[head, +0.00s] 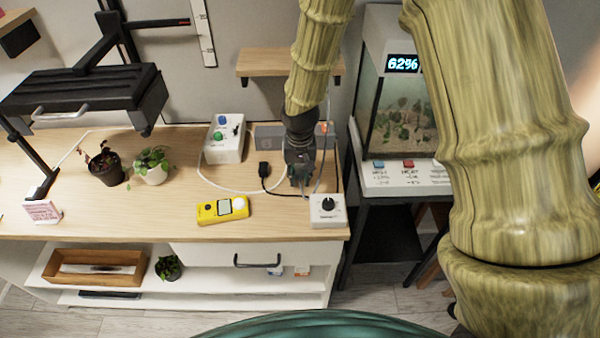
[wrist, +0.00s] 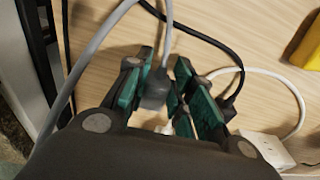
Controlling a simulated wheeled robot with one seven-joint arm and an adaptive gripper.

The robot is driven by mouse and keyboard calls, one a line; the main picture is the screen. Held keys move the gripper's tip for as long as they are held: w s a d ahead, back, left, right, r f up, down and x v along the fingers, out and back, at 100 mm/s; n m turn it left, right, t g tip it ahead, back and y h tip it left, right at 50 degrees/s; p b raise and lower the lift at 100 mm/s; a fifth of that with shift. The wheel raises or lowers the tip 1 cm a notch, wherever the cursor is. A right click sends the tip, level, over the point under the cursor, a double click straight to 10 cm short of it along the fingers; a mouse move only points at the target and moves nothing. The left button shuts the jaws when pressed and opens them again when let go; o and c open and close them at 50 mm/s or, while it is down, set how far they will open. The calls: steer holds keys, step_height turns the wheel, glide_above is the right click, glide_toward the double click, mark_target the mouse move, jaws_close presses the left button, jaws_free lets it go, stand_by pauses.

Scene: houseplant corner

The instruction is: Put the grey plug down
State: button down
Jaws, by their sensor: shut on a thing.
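My gripper (head: 299,172) is low over the right part of the wooden bench (head: 120,218). In the wrist view its green-padded fingers (wrist: 165,98) are closed around the grey plug (wrist: 154,90). A grey cable runs up from the plug past the left of that view. In the head view the plug is hidden by the gripper, and I cannot tell whether it touches the bench top.
A black plug (head: 264,170) with a black cable lies left of my gripper. A white knob box (head: 330,212) and yellow meter (head: 223,209) are in front. A white button box (head: 227,137) and grey strip (head: 268,137) stand behind. Bare wood lies left of the meter.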

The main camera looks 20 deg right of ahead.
steer(key=shift+f, duration=0.45)
steer(key=c, duration=1.2)
jaws_free()
steer(key=shift+r, duration=0.1)
step_height(320, 180, up, 13)
steer(key=s+b, duration=0.1)
steer(key=shift+a, duration=0.1)
